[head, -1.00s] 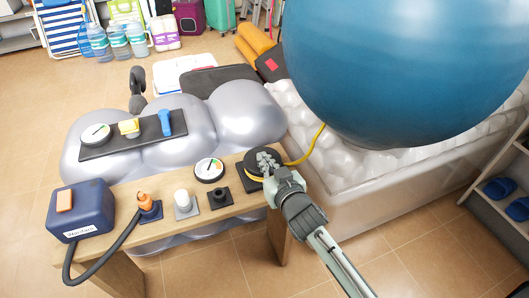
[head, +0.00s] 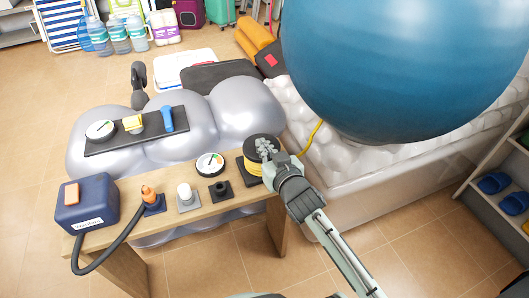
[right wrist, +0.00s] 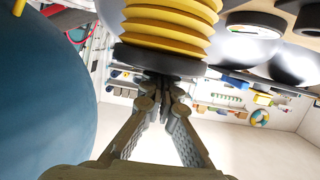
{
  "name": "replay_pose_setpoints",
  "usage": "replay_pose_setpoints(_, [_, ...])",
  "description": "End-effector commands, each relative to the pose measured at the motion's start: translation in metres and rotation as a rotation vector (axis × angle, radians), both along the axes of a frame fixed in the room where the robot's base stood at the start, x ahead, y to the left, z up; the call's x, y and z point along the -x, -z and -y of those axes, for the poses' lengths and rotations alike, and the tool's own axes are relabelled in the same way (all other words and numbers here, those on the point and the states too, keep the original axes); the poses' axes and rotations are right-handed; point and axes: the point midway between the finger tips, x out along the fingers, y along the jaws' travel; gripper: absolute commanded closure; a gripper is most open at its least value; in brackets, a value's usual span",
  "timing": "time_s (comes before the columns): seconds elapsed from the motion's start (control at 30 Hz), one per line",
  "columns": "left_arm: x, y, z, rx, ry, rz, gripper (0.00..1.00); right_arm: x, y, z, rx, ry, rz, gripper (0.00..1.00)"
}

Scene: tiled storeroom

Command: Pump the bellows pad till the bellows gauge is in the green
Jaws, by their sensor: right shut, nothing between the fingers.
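The bellows pad (head: 255,165) stands at the right end of the wooden bench, with yellow folds under a black round top. Its folds are spread, and a yellow hose leaves it behind. My right gripper (head: 264,148) is shut and empty, fingertips at the black top; whether they touch it I cannot tell. In the right wrist view the gripper (right wrist: 165,90) points at the black top (right wrist: 160,62), with the yellow folds (right wrist: 170,22) beyond. A round white gauge (head: 210,164) with a green part sits left of the pad; its needle is too small to read. My left gripper is not in view.
On the bench (head: 240,190) stand a blue pump box (head: 88,203), an orange nozzle, a white knob and a black socket. A second gauge (head: 101,130) sits on a black panel behind.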

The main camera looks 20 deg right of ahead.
Motion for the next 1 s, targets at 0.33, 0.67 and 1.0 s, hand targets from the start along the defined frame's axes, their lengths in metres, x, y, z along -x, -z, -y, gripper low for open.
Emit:
replay_pose_setpoints(0.33, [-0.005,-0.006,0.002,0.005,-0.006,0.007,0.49,0.063,-0.017,0.002,-0.001,0.0,-0.002,1.0])
replay_pose_setpoints(0.67, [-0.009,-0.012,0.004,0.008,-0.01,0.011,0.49,0.095,-0.027,0.003,-0.001,0.0,0.001,1.0])
replay_pose_setpoints(1.0, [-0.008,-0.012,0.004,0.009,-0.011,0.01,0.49,0.096,-0.028,0.003,0.0,0.0,0.002,1.0])
